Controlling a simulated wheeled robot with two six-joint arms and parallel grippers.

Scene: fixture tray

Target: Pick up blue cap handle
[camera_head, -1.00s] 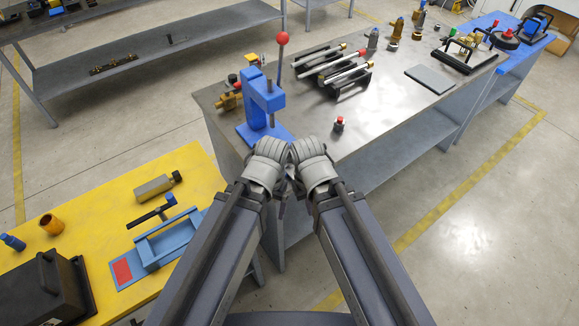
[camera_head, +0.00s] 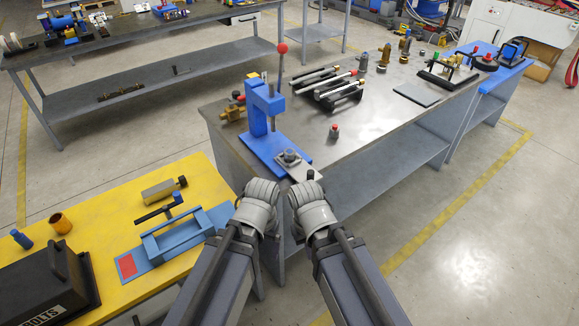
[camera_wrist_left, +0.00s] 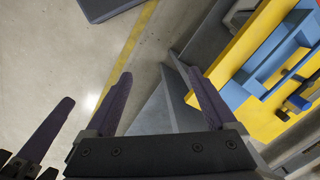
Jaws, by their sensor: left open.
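In the head view a black bar handle with a blue cap (camera_head: 177,199) lies over the light-blue fixture (camera_head: 160,247) on the yellow table. A small blue-capped cylinder (camera_head: 21,239) stands at that table's left. I cannot tell for sure which is the blue cap handle. My left gripper (camera_wrist_left: 160,75) is open and empty in the left wrist view, over the floor, with the yellow table at right. In the head view its wrist (camera_head: 261,197) is right of the fixture, fingers hidden. My right wrist (camera_head: 310,205) is beside it; its jaws are hidden there.
A grey bench (camera_head: 350,135) with a blue press (camera_head: 262,115) stands ahead. Floor aisles are clear.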

